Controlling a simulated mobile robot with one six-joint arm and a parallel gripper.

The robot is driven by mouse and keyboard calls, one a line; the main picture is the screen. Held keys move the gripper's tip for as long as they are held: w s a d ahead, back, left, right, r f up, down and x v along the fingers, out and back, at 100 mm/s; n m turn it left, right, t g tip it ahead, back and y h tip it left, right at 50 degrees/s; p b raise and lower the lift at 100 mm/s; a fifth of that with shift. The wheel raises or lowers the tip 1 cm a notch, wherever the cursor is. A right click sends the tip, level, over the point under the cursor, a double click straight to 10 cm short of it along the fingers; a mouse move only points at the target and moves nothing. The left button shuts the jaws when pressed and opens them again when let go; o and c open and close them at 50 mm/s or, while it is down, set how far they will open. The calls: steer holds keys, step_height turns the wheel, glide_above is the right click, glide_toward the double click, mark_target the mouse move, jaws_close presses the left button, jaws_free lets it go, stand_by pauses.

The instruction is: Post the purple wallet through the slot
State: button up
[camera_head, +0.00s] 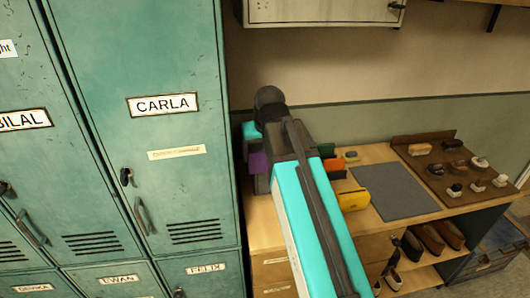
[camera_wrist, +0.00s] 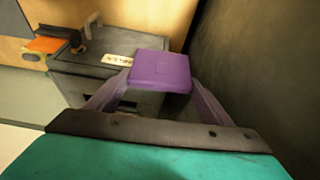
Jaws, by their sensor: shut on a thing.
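The purple wallet (camera_wrist: 160,70) is held between the two fingers of my gripper (camera_wrist: 160,82) in the wrist view. Its broad face is toward the camera. In the head view a purple patch (camera_head: 259,162), likely the wallet, shows just left of my arm; the arm hides most of my gripper there. A dark grey box (camera_wrist: 80,57) with a pale label (camera_wrist: 117,60) lies beyond and below the wallet in the wrist view. A dark opening (camera_wrist: 95,97) shows on its near face; I cannot tell if it is the slot. Wallet and box overlap in view, so contact is unclear.
Orange (camera_head: 334,166) and yellow (camera_head: 353,199) items stand on the wooden bench right of my arm, beside a grey mat (camera_head: 393,190). A brown board (camera_head: 455,165) holds several brushes. Green lockers (camera_head: 165,130) rise close on the left.

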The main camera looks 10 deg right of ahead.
mark_target(262, 166)
steer(key=shift+a+f+b, duration=0.1)
steer(key=shift+f+b, duration=2.4)
steer(key=shift+f, duration=0.45)
steer(key=shift+s, duration=0.2)
